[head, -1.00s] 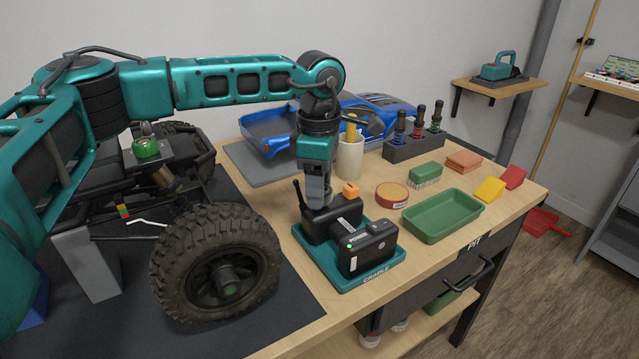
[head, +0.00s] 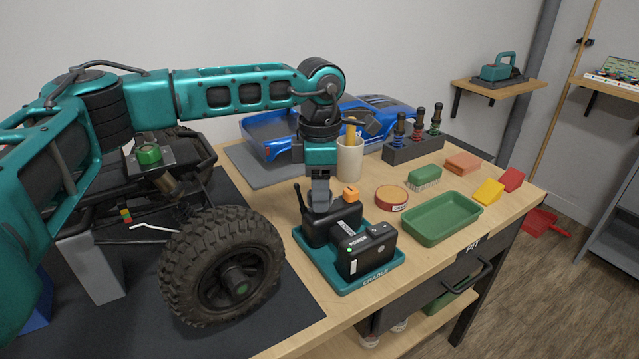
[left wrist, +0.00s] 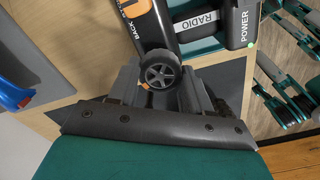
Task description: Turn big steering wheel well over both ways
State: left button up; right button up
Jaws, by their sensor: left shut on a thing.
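The black steering wheel (left wrist: 160,72) with an orange mark on its rim sits on the side of the radio (left wrist: 195,20) in the left wrist view. My left gripper (left wrist: 165,92) is shut on this wheel, one finger on each side. In the head view my left gripper (head: 320,204) reaches down to the black radio (head: 332,225), which stands in the teal cradle (head: 372,280). The wheel is hidden there behind the gripper and radio. The crawler's front tyre (head: 190,262) stands to the left, angled partly towards the camera. My right gripper is not in view.
A black power box (head: 366,250) with a lit green lamp sits beside the radio. A green tray (head: 442,217), a round tin (head: 391,197) and a beige cup (head: 350,160) stand near. The blue car body (head: 275,135) lies behind.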

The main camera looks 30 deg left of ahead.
pick_arm(q)
jog(key=shift+n+p, duration=0.75)
jog(key=shift+n, duration=1.45)
jog(key=o, duration=1.1)
jog(key=shift+c, duration=0.2)
notch_tip(320, 180, up, 13)
jog(key=p, duration=0.1)
jog(key=shift+p, duration=0.3)
